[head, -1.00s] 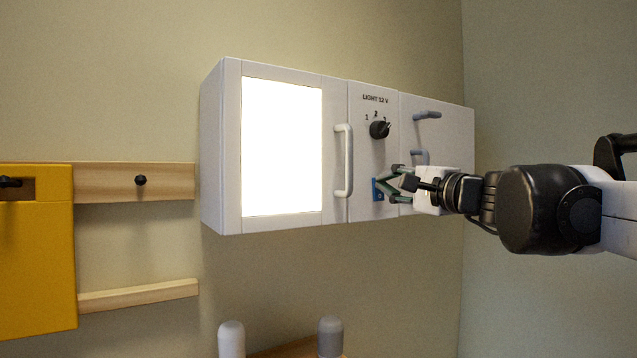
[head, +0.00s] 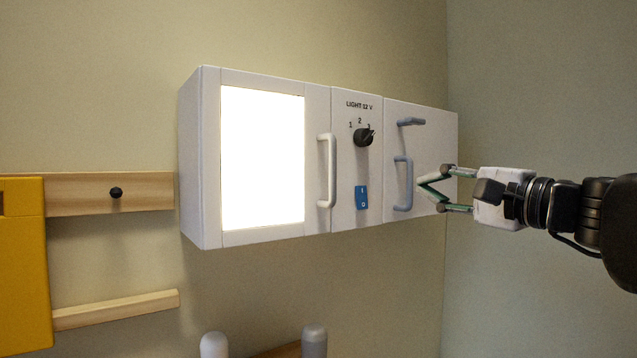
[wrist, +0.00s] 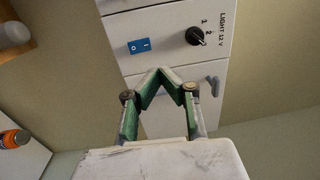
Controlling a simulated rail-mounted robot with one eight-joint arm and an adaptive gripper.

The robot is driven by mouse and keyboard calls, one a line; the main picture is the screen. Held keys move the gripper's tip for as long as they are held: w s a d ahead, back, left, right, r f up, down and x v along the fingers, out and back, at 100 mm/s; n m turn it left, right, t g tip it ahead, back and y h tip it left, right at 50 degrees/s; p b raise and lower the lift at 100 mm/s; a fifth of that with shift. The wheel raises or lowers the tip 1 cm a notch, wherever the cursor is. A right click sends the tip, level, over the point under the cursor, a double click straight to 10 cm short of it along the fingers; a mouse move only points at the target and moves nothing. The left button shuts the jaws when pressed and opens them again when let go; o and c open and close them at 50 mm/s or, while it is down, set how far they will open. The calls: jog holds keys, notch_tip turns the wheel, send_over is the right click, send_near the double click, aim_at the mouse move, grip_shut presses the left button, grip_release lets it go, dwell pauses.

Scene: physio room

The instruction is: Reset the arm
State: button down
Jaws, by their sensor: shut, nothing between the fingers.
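My gripper (head: 420,184) is shut and empty in the head view, its fingertips meeting in a point in front of the right part of the white wall cabinet (head: 420,130). It also shows in the wrist view (wrist: 159,72), with the tips just below the blue rocker switch (wrist: 139,46) in the picture. The cabinet has a brightly lit panel (head: 262,158) on its left door. The black knob (head: 363,137) under the label LIGHT 12 V points toward 3. The blue switch (head: 361,197) marked I and 0 is fully uncovered in the head view.
A pale handle (head: 326,171) and two blue-grey handles (head: 403,184) stick out from the cabinet front. A wooden rail (head: 90,194) and a yellow panel (head: 22,265) are on the left wall. Two rounded posts (head: 314,340) stand below.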

jog(key=shift+s, duration=0.2)
jog(key=shift+f, duration=0.1)
jog(key=s+a+f+n+g+h+b, duration=0.1)
jog(key=s+a+f+n+g+b, duration=0.1)
jog(key=f, duration=0.8)
jog(key=s+a+f+n+g+h+b, duration=0.1)
jog(key=s+a+f+n+g+b, duration=0.15)
jog(key=f, duration=0.75)
jog(key=s+a+f+n+g+h+b, duration=0.1)
jog(key=s+a+f+g+b, duration=0.15)
jog(key=f, duration=0.75)
jog(key=s+d+f+n+h+b, duration=0.2)
jog(key=s+f, duration=0.1)
jog(key=f, duration=0.5)
jog(key=s+d+f+n+g+h+b, duration=0.1)
jog(key=s+d+f+n+h+b, duration=0.1)
jog(key=f, duration=0.7)
jog(key=s+d+f+n+g+h+b, duration=0.1)
jog(key=s+f+n+h+b, duration=0.1)
jog(key=f, duration=0.6)
jog(key=shift+s+d+f+h+b, duration=0.2)
jog(key=shift+s+d+h+b, duration=0.25)
jog(key=shift+s+b, duration=0.5)
jog(key=shift+s+a, duration=0.1)
